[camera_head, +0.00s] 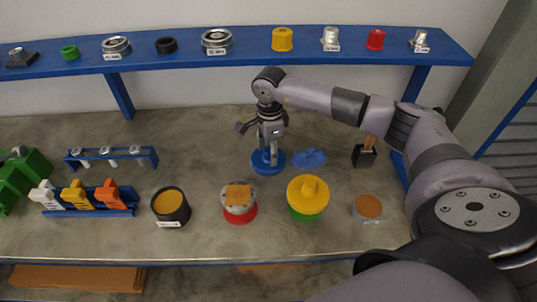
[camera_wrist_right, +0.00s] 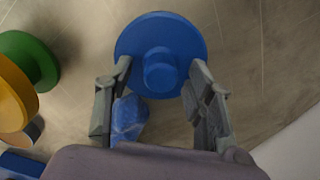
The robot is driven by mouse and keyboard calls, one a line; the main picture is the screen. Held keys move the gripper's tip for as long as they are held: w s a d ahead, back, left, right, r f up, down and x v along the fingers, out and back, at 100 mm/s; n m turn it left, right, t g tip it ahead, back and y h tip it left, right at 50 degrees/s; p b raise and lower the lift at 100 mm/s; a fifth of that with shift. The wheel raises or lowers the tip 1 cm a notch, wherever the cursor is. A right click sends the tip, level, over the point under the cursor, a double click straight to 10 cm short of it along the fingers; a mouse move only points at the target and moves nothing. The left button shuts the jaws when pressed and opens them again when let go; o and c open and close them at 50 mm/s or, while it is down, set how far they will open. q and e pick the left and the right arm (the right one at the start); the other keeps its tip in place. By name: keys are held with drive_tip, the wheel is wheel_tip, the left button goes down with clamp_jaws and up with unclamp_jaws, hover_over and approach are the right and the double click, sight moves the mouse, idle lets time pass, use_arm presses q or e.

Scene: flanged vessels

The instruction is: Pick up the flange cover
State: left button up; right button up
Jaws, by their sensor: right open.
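A blue flange cover (camera_head: 267,163), a round disc with a raised knob, lies on the grey worktop in the head view. In the right wrist view the blue cover (camera_wrist_right: 134,41) shows from above, its knob between the lines of the fingers. My right gripper (camera_head: 270,146) points down over the cover, its fingers partly hiding it. In the right wrist view the gripper (camera_wrist_right: 160,76) is open and empty, one finger on each side of the knob. I cannot tell how high the fingertips are above the disc. My left gripper is not in view.
A crumpled blue cloth (camera_head: 310,158) lies just right of the cover. A blue shelf (camera_head: 200,53) with small parts runs along the back.

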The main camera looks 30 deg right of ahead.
clamp_jaws()
idle(0.6)
